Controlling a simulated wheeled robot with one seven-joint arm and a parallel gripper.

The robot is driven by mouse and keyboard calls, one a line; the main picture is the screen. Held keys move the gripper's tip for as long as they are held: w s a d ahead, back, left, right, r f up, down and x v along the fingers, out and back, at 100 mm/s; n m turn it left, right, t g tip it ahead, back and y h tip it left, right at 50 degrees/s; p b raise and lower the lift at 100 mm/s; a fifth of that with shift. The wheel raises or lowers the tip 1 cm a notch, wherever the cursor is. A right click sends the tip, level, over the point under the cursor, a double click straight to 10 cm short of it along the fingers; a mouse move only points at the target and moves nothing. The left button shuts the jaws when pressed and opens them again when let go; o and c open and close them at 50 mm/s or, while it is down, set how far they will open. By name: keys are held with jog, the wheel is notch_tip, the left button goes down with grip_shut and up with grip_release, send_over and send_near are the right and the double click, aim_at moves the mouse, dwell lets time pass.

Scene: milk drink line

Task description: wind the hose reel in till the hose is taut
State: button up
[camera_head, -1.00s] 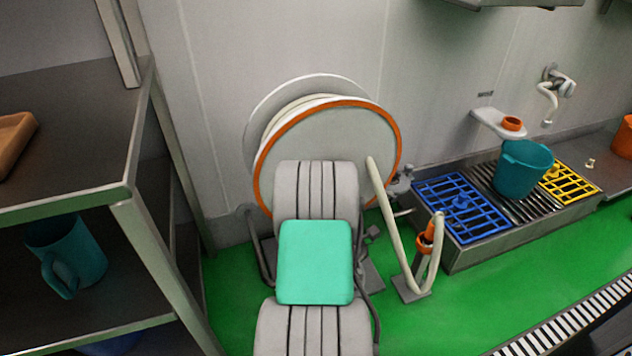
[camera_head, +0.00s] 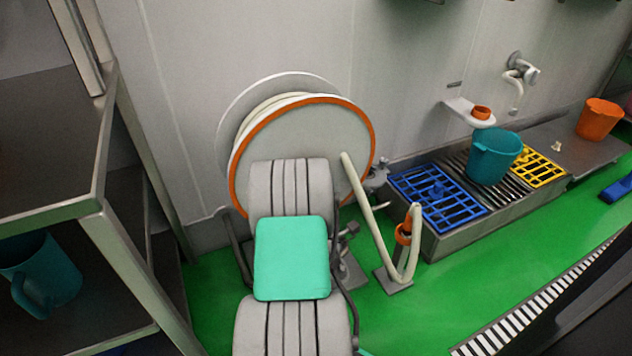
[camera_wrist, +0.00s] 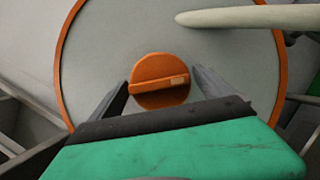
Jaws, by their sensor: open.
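The hose reel (camera_head: 325,140) stands against the back wall, a white disc with an orange rim, partly hidden behind my arm. In the wrist view the reel face (camera_wrist: 110,45) fills the frame, with a round orange knob (camera_wrist: 160,80) at its middle. My gripper (camera_wrist: 160,88) is open, one finger on each side of the knob; I cannot tell whether they touch it. The cream hose (camera_head: 362,205) leaves the reel's right side, hangs slack in a low loop and rises to an orange-collared nozzle (camera_head: 403,233) on a floor stand. My gripper is hidden in the head view.
A metal shelf (camera_head: 95,190) with a teal jug (camera_head: 45,275) stands at left. At right, a low drain bench (camera_head: 450,238) carries a blue grid (camera_head: 425,190), a teal bucket (camera_head: 492,160) and a yellow grid (camera_head: 535,168). Green floor (camera_head: 480,270) is clear in front.

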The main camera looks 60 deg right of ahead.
jog(key=v, duration=0.7)
jog(key=shift+s+a, duration=0.25)
jog(key=shift+a, duration=0.05)
jog(key=shift+f, duration=0.1)
